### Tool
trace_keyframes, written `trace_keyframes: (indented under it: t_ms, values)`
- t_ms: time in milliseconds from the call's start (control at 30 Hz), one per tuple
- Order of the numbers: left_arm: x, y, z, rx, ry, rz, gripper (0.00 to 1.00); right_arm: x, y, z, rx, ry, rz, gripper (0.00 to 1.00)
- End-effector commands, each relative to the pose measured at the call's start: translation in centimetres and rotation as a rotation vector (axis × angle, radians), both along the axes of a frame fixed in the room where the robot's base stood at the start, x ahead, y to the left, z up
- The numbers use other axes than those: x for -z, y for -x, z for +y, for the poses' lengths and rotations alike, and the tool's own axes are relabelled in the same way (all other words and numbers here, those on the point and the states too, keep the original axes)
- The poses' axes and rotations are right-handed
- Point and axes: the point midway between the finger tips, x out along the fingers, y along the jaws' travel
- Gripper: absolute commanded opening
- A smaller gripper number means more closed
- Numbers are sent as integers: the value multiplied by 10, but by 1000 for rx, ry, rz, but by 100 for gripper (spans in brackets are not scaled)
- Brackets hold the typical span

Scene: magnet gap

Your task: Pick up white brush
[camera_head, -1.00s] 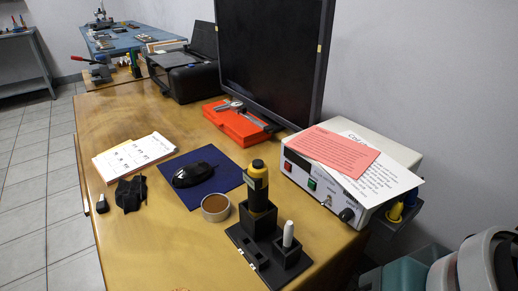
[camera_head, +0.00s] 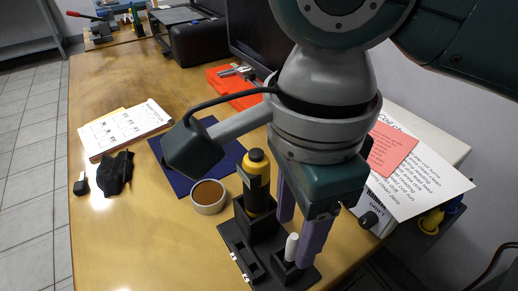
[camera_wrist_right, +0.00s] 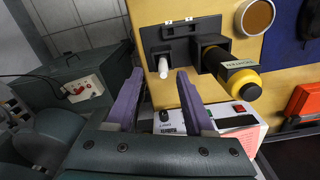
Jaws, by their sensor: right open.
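The white brush (camera_head: 291,246) stands upright in a small socket of the black holder (camera_head: 238,252) near the table's front edge. Only its white upper part shows; its lower end is hidden in the socket. It also shows in the right wrist view (camera_wrist_right: 163,68). My right gripper (camera_head: 295,244) is open and points down over the holder. Its two purple fingers lie on either side of the white brush in both views. I cannot tell whether either finger touches it. My left gripper is not in view.
A yellow-and-black bottle (camera_head: 256,182) stands in the holder's larger socket, close beside my right gripper. A round brown-topped container (camera_head: 208,196) sits to its left. A power supply box (camera_head: 440,150) with papers (camera_head: 415,185) stands to the right. The table's left front is clear.

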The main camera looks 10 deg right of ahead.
Motion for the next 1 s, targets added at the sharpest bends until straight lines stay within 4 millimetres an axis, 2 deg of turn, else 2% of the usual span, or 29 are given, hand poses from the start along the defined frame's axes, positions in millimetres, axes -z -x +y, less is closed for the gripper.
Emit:
trace_keyframes:
  t_ms: [300, 400, 633, 1000]
  values:
    - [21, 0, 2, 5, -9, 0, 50, 47, -5, -4, 0, 3, -2, 53]
    - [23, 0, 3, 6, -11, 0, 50, 52, -5, -4, 0, 1, -3, 53]
    - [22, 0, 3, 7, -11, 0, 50, 52, -5, -4, -1, 0, -4, 53]
    - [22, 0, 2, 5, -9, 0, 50, 52, -4, -3, -1, 0, -3, 12]
